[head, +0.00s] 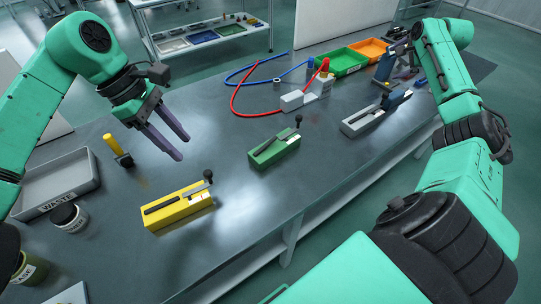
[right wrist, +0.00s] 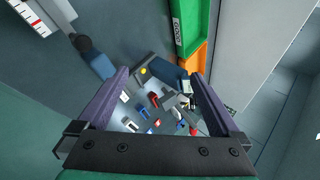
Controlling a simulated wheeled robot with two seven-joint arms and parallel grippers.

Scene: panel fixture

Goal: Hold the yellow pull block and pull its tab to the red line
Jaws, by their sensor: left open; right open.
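The yellow pull block (head: 180,208) lies on the dark table in the head view, with a dark slot along its top. A black ball-topped tab (head: 208,175) stands at its right end. I cannot make out a red line on it. My left gripper (head: 182,149) is open and empty above the table, behind the yellow block and apart from it. My right gripper (right wrist: 158,74) is open in the right wrist view, with a tray of small parts (right wrist: 128,108) visible between and beyond its fingers. It is far from the yellow block.
A green block (head: 274,151) and a grey block (head: 362,121) stand to the right. A yellow-handled tool (head: 112,145), a waste bin (head: 60,180) and a jar (head: 70,219) are left. Green (head: 343,62) and orange (head: 368,48) bins stand at the back.

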